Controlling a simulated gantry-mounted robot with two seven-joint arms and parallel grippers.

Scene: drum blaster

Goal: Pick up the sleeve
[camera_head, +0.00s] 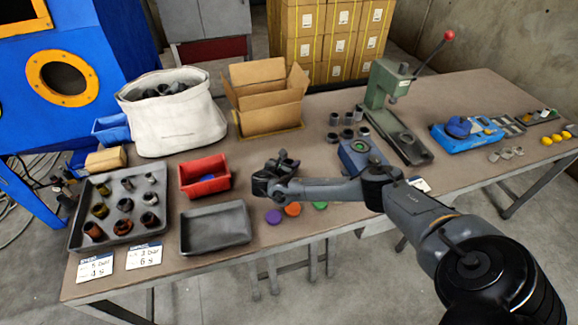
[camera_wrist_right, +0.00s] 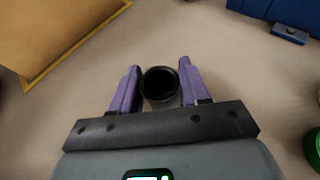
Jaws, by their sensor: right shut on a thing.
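My right gripper (camera_head: 275,172) is over the middle of the table, right of the red bin. In the right wrist view, its two purple fingers (camera_wrist_right: 159,90) are shut on a dark, hollow sleeve (camera_wrist_right: 160,84), with the round open end facing the camera. In the head view the held sleeve cannot be told apart from the dark gripper. Several other grey sleeves (camera_head: 347,118) stand on the table near the green press. My left gripper is not in view.
A cardboard box (camera_head: 268,118) and white sack (camera_head: 172,128) stand behind. A red bin (camera_head: 205,176), empty grey tray (camera_head: 215,228) and parts tray (camera_head: 78,236) are left. A blue fixture (camera_head: 362,158) and green press (camera_head: 381,88) are right. Coloured discs (camera_head: 292,209) lie near the front edge.

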